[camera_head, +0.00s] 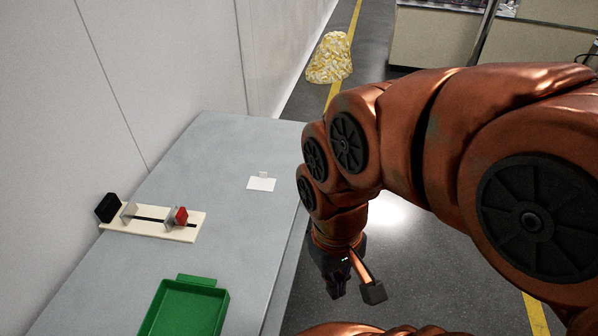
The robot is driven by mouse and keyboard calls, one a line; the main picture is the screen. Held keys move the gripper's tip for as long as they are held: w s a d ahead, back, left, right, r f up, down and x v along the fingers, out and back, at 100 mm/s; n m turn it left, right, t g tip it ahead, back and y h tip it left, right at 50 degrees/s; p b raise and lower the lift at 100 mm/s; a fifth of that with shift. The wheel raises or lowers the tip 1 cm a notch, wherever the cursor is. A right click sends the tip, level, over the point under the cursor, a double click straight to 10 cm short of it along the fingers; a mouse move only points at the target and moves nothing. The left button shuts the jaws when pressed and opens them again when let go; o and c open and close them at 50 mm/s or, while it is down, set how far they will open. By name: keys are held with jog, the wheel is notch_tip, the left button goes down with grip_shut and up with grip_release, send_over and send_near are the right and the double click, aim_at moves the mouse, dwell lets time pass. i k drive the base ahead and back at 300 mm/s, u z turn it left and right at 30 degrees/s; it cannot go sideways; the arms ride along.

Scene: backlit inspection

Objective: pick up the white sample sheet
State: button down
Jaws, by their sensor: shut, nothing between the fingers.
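The white sample sheet (261,184) lies flat on the grey table (215,147), near its right edge toward the back. It has a small tab on its far side. My gripper (355,291) is off the table's right side, over the floor, apart from the sheet and to its lower right. It points down and is shut with nothing in it. My copper-coloured arm covers the right part of the view.
A cream fixture (150,230) with a black block, clear plates and a red piece stands at the table's left. A green tray (187,310) lies at the front. A yellow-white patterned bag (330,58) is on the floor beyond. The tabletop around the sheet is clear.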

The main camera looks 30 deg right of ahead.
aim_at(262, 183)
jog(key=z, duration=0.05)
jog(key=k, duration=0.5)
jog(key=z, duration=1.25)
jog(key=i, duration=1.15)
jog(key=u, duration=3.05)
